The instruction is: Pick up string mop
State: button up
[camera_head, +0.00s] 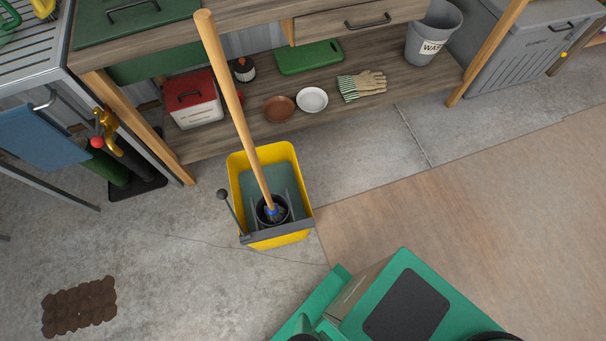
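The string mop (236,105) has a long light-wood handle that leans up and to the left out of a yellow bucket (237,162). A blue collar shows at the handle's lower end. The mop's head sits inside a dark round holder in the bucket, and its strings are mostly hidden. The bucket stands on the concrete floor and has a grey wringer bar with a black-knobbed lever at its front. My gripper is not visible; a green part of my own body shows at the bottom, apart from the mop and bucket.
A wooden workbench with a low shelf (430,82) stands behind the bucket, holding a red-and-white box (193,100), plates, gloves (362,85) and a grey bin (432,35). A metal-topped table (45,65) is at left. A brown mat (79,306) lies lower left. Floor right is clear.

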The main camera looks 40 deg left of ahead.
aim_at(206, 25)
jog(key=z, duration=0.7)
jog(key=k, duration=1.65)
jog(key=u, duration=2.2)
jog(key=i, duration=0.5)
jog(key=z, duration=0.1)
